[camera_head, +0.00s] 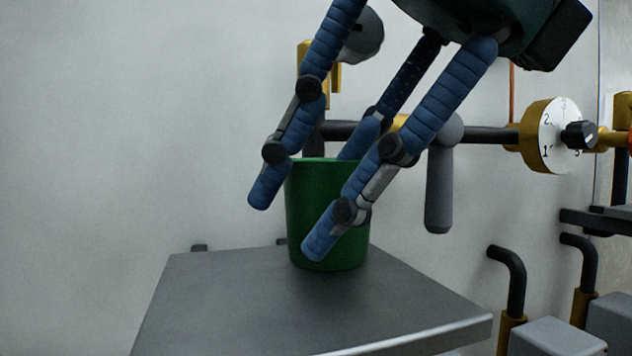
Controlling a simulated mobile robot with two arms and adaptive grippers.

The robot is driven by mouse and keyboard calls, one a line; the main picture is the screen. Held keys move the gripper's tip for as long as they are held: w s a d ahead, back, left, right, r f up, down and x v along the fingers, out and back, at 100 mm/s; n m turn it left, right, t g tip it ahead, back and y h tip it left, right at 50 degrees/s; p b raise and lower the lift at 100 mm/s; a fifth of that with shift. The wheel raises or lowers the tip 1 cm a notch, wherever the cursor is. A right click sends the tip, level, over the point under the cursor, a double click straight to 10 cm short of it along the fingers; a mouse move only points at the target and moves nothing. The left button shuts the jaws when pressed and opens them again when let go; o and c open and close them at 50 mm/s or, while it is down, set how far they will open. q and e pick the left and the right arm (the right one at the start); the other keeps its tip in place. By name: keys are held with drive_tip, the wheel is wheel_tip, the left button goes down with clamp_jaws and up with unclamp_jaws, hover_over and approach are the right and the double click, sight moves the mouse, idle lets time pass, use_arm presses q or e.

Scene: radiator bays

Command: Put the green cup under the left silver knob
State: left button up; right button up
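The green cup (325,225) stands upright on a grey metal shelf (230,305). My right gripper (290,222) comes down from the upper right with its blue fingers spread around the cup. One fingertip is left of the cup and apart from it. Another finger crosses in front of the cup. The third passes down at the rim; its tip is hidden, and I cannot tell whether it is inside or behind. A silver-grey round knob (367,38) shows behind the gripper, above the cup, partly covered by a finger. My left gripper is not in view.
A grey lever handle (440,185) hangs from a dark pipe (488,135) right of the cup. A white dial (552,135) with a black knob is farther right. Black bent pipes (515,275) and grey boxes (556,338) stand at lower right. The shelf's left part is clear.

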drive_tip(key=shift+w+a, duration=0.1)
drive_tip(key=shift+a, duration=0.05)
drive_tip(key=v, duration=1.2)
idle(0.4)
